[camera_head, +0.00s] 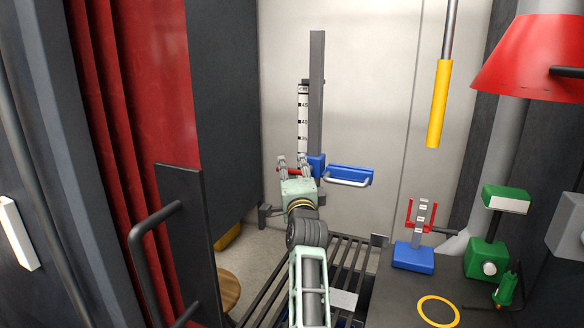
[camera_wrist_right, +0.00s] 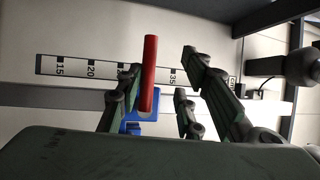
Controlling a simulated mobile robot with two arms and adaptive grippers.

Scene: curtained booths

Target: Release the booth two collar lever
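A blue collar (camera_head: 317,165) sits on an upright grey post (camera_head: 316,100) beside a numbered scale (camera_head: 303,115). A red lever (camera_head: 297,170) sticks out to the left of the collar, partly hidden by my right gripper (camera_head: 293,164). In the right wrist view the red lever (camera_wrist_right: 149,75) stands between the spread fingers of my right gripper (camera_wrist_right: 165,80), close to the left finger. The blue collar (camera_wrist_right: 140,108) shows behind it. The right gripper is open. A blue seat or bracket with a pale handle (camera_head: 348,176) is right of the collar. My left gripper is out of view.
A dark panel with a handle (camera_head: 185,230) and a red curtain (camera_head: 125,110) are at the left. A yellow-sleeved pole (camera_head: 438,105) and a red shade (camera_head: 540,60) hang at the right. A counter with a blue-based stand (camera_head: 413,257) and a green device (camera_head: 487,258) is lower right.

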